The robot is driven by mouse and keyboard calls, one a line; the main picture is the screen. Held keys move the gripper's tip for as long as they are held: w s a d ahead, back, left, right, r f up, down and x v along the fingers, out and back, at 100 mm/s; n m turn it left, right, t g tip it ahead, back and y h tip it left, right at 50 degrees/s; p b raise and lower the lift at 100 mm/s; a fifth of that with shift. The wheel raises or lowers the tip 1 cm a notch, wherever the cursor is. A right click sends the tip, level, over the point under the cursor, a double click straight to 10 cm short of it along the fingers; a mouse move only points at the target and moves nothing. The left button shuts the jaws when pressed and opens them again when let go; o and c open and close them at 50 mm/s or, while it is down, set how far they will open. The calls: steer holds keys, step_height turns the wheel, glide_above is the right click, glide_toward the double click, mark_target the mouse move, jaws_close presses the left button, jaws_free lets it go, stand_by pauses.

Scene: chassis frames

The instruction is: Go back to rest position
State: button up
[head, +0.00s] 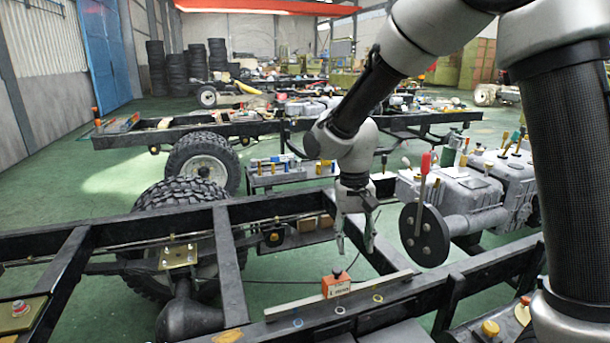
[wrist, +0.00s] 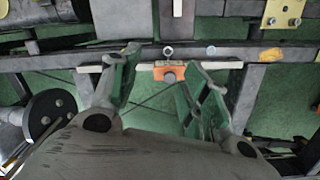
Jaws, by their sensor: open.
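My gripper (head: 356,243) hangs from my arm with its fingers pointing down over the chassis frame. It is open and holds nothing. In the wrist view my gripper (wrist: 160,88) shows its two fingers spread apart. An orange block (head: 336,284) with a small label sits on a frame rail beyond the fingertips. The orange block (wrist: 169,72) also shows between the fingers in the wrist view.
A long light strip (head: 290,308) lies along the dark rail, with several small rings nearby. A grey gearbox (head: 470,195) with a round flange (head: 424,235) stands right of my gripper. Large tyres (head: 202,165) and a toolbox shelf (head: 290,178) stand behind. Green floor is open at left.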

steer(key=s+d+r+t, duration=0.2)
steer(key=s+d+r, duration=0.5)
steer(key=s+d, duration=0.2)
steer(key=s+d+r+t, duration=0.3)
steer(key=s+d+r, duration=0.5)
steer(key=d, duration=0.6)
steer(key=shift+s+d+r+y, duration=0.25)
steer(key=shift+s+y, duration=0.05)
steer(key=shift+s, duration=0.55)
